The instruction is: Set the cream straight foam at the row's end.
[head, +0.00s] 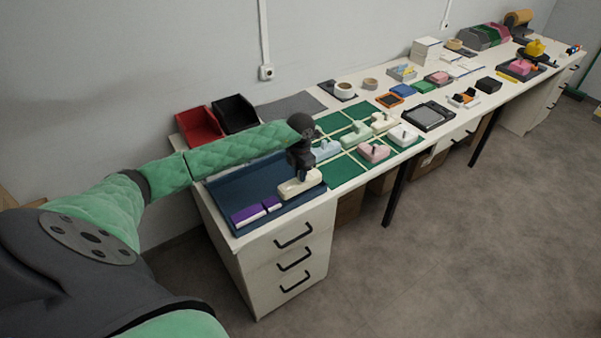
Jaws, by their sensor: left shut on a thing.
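My left gripper (301,168) points down over the right part of a navy tray (228,190). It is shut on a cream foam piece (301,186), which is low over the tray; I cannot tell if it touches the tray. Beside the tray, a green mat with pale dividing lines (345,168) carries several foam pieces: a light blue one (325,150), a cream one (354,137), another cream one (382,123), a pink one (374,153) and a white one (403,136). My right gripper is not in view.
Purple blocks (246,215) lie at the tray's front left. Red (199,126) and black (235,114) bins stand behind it. A dark grey tray (428,117) and several small items fill the table beyond the mat. Some mat squares are bare.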

